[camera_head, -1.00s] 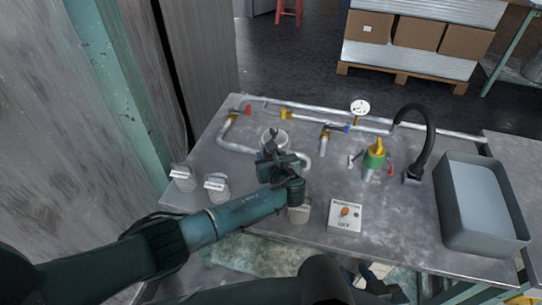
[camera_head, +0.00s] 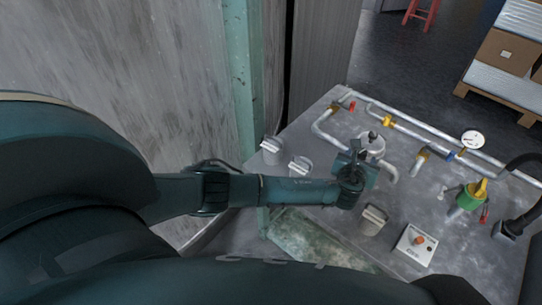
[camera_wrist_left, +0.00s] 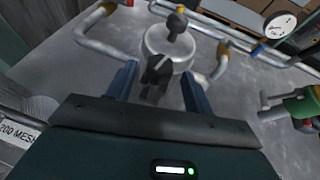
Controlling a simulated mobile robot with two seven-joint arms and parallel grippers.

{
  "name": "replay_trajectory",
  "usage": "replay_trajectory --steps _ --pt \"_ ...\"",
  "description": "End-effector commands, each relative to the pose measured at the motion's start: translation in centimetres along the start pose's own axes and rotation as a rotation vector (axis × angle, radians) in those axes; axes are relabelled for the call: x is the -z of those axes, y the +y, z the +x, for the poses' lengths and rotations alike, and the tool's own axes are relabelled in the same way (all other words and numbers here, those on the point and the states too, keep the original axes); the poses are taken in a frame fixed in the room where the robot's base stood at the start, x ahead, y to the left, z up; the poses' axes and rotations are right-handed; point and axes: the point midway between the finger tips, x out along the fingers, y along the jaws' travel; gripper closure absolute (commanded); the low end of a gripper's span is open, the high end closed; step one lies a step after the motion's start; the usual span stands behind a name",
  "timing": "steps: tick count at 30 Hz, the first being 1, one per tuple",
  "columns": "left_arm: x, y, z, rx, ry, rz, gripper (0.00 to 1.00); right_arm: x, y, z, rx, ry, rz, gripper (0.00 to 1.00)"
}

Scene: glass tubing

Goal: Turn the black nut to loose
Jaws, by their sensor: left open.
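A round silver vessel (camera_head: 375,152) stands on the metal table; it also shows in the left wrist view (camera_wrist_left: 184,45), with a black ball knob (camera_wrist_left: 177,22) on its top. The black nut (camera_wrist_left: 157,76), wing-like with a pale line on it, shows at the vessel's near side in the left wrist view. My left gripper (camera_wrist_left: 158,72) is open, with one finger on each side of the nut; contact cannot be told. In the head view my left gripper (camera_head: 354,166) partly covers the vessel and hides most of the nut. My right gripper is not in view.
Silver pipes (camera_head: 407,122) with coloured valves run behind the vessel. A gauge (camera_head: 472,139), green valve (camera_head: 468,198) and black hose (camera_head: 520,165) stand at the right. Lidded jars (camera_head: 272,150) stand left and in front. A switch box (camera_head: 415,243) is at the near edge.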

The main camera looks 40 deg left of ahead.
Motion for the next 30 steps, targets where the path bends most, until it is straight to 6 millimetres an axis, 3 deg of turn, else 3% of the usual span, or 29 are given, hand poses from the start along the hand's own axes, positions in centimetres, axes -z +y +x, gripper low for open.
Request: replay_trajectory --steps 12,15,30 --pt "0.3 1.7 0.7 0.446 -0.003 0.192 0.48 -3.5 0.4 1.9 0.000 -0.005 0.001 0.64" --pt "-0.3 2.4 -2.0 0.443 0.002 0.185 0.48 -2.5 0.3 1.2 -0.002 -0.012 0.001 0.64" --pt "-0.6 6.7 -11.0 0.438 0.003 0.183 0.48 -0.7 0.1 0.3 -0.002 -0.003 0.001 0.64"
